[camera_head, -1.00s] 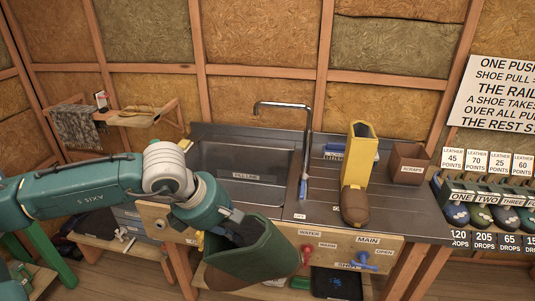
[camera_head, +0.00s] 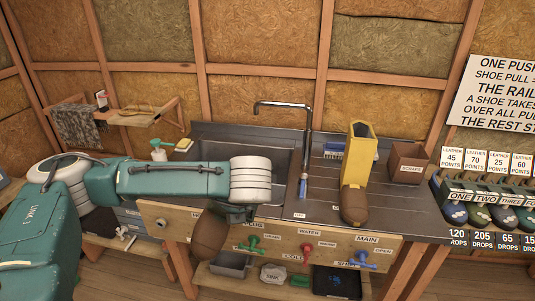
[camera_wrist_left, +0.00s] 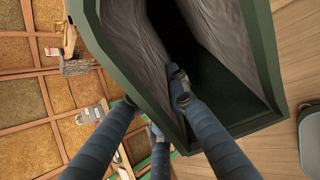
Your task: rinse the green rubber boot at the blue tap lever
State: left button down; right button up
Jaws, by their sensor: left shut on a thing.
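My left gripper (camera_wrist_left: 153,104) is shut on the cuff of the green rubber boot (camera_wrist_left: 262,45), one finger inside the dark opening and others outside. In the head view only the boot's brown foot (camera_head: 208,236) shows clearly, in front of the sink's wooden panel; my arm hides the shaft and most of the gripper. The sink basin (camera_head: 245,153) is behind my forearm, partly covered. My right gripper is out of view.
A yellow boot with a brown foot (camera_head: 356,165) stands on the drainer beside a scraps box (camera_head: 408,164). The front panel carries green (camera_head: 254,244), red (camera_head: 307,251) and blue (camera_head: 362,260) handles. Shelf items (camera_head: 272,275) lie below.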

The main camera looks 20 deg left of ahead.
aim_at(303, 177)
jog(key=i, duration=1)
